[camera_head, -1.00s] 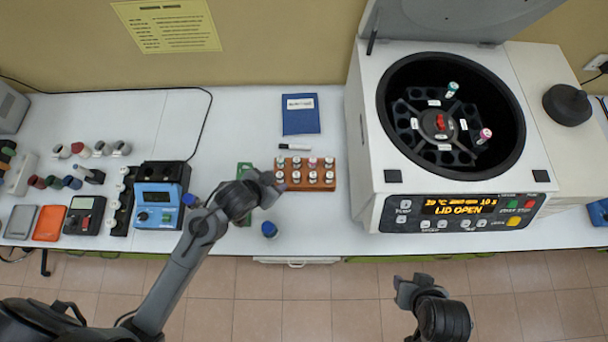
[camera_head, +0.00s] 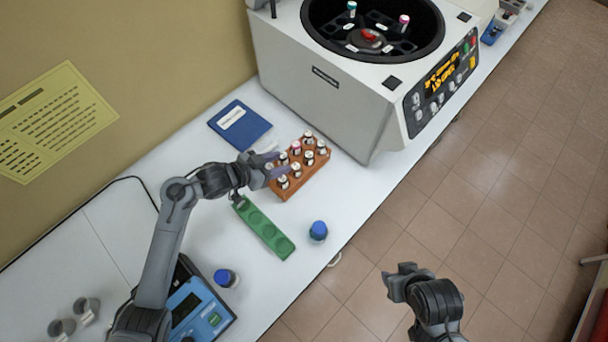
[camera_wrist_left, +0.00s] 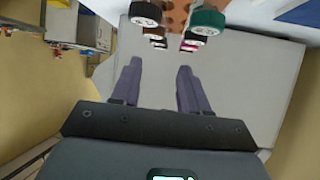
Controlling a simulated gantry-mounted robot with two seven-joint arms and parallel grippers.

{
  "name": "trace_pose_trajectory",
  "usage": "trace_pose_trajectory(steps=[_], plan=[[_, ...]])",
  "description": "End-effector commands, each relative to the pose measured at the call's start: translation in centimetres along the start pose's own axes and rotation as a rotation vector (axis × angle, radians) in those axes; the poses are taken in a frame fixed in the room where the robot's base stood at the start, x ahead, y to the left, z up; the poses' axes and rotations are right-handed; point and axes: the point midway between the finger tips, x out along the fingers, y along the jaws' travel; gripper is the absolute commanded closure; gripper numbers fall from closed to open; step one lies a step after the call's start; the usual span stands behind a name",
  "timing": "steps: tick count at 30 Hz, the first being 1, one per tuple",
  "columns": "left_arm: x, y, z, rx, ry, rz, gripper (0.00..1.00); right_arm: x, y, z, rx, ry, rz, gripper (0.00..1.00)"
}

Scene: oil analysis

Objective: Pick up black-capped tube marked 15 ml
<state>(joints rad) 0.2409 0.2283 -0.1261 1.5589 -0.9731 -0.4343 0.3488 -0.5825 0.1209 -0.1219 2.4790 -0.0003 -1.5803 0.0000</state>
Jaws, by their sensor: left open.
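A brown-orange rack (camera_head: 310,178) holds several small capped tubes in rows. One tube has a pink cap (camera_head: 296,147); the other caps look dark with pale tops, and I cannot read their markings in the head view. My left gripper (camera_head: 272,168) is open at the rack's left end, and nothing shows between its fingers. In the left wrist view, the open fingers (camera_wrist_left: 157,85) point toward the rack. A dark cap (camera_wrist_left: 145,12) and a teal cap (camera_wrist_left: 207,20) are ahead, apart from the fingertips. My right gripper (camera_head: 397,282) is over the floor, its jaws unclear.
A green holder (camera_head: 263,228) and a blue-capped bottle (camera_head: 318,231) are in front of the rack. A blue book (camera_head: 240,126) lies behind it. The large centrifuge (camera_head: 330,85), lid open, stands to the right. Bare table shows around the rack.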

Motion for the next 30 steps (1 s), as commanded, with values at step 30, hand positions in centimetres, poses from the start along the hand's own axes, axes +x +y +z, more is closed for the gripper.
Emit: trace_pose_trajectory(steps=[30], plan=[[10.3, 0.1, 0.0, -0.001, 0.005, 0.01, 0.55, 1.1, -0.1, 0.1, 0.006, 0.006, -0.002, 0.57]])
